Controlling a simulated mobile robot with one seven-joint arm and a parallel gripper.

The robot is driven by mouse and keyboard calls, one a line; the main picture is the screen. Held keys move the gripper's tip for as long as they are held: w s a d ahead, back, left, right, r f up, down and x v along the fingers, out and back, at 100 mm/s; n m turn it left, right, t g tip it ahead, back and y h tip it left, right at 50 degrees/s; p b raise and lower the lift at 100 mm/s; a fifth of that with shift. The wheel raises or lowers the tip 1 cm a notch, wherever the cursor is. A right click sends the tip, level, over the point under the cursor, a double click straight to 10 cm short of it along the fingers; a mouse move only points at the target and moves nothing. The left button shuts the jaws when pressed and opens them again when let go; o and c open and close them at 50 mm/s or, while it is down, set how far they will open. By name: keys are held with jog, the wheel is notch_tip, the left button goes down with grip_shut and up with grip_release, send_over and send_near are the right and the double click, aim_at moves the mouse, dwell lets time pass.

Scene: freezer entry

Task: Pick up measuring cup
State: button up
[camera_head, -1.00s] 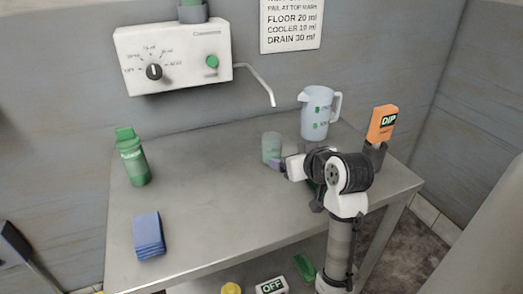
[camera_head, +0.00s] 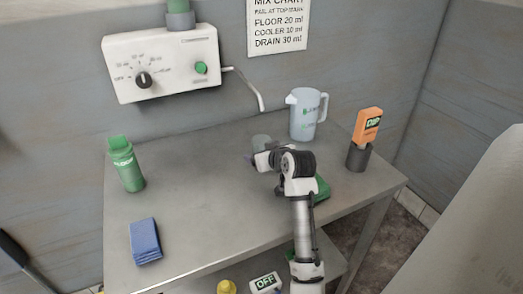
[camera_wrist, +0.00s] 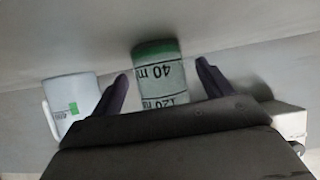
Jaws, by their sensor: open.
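The measuring cup is a small translucent cup (camera_head: 261,142) on the steel table, partly hidden behind my gripper in the head view. My gripper (camera_wrist: 162,72) is open, with one dark finger on each side of the cup in that view and gaps to both. In the head view my gripper (camera_head: 251,158) is low over the table at the cup's near side. I cannot tell how far the cup lies between the fingers in depth.
A clear pitcher (camera_head: 305,118) stands behind right of the cup. An orange meter (camera_head: 368,124) sits in a dark holder (camera_head: 358,157). A green bottle (camera_head: 126,168) and blue cloths (camera_head: 145,242) are at left. A green item (camera_head: 322,188) lies behind my arm. A dispenser spout (camera_head: 250,88) hangs above.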

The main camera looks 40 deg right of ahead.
jog(key=shift+c, duration=0.5)
jog(key=c, duration=0.9)
jog(key=shift+c, duration=0.4)
jog(key=shift+r, duration=0.1)
